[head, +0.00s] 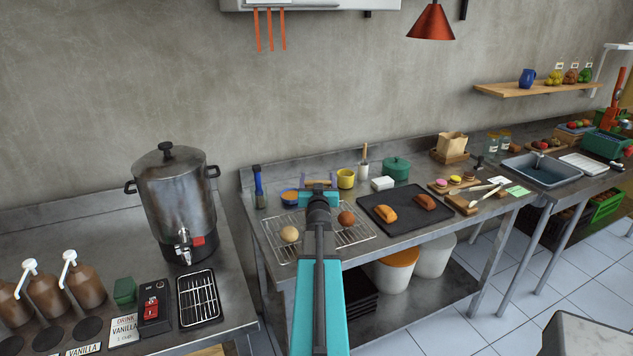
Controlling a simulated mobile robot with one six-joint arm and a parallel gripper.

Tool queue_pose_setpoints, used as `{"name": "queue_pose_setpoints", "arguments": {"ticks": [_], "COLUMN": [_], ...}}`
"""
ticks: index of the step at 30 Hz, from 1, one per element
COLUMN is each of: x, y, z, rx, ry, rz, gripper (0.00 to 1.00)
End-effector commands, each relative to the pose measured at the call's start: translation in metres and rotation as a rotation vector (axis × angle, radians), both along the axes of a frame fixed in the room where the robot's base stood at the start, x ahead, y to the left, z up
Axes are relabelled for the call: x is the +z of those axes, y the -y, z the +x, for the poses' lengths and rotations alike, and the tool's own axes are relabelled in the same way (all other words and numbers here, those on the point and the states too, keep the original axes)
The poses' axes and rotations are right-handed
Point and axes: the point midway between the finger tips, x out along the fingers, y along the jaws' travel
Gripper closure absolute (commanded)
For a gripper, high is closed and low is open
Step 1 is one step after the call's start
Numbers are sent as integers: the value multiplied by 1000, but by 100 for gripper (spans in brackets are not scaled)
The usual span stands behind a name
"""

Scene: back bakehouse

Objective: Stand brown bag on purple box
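An open-topped brown paper bag (452,144) stands upright on a small wooden tray (438,156) at the back of the steel table, right of the green pot. My gripper (319,188) is seen from behind over the wire rack, well to the left of the bag and apart from it. My wrist hides its fingertips, so I cannot tell whether it is open or shut. Small purplish edges and a brown strip show just beyond it, too small and covered to identify. I see no clear purple box elsewhere.
A wire rack (275,238) with round buns lies under my arm. A dark tray (408,222) holds two loaves. A green pot (395,168), a white block (382,183) and a yellow cup (346,178) stand behind. A board (470,210) and a sink (543,172) are to the right.

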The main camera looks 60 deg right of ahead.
Motion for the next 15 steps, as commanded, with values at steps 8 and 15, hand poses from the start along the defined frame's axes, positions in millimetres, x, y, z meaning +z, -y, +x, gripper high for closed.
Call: {"name": "queue_pose_setpoints", "arguments": {"ticks": [8,15], "x": [0,2], "y": [0,0], "z": [0,-1], "rx": [-1,-1], "ry": [0,0], "rz": [0,0], "gripper": [11,11]}}
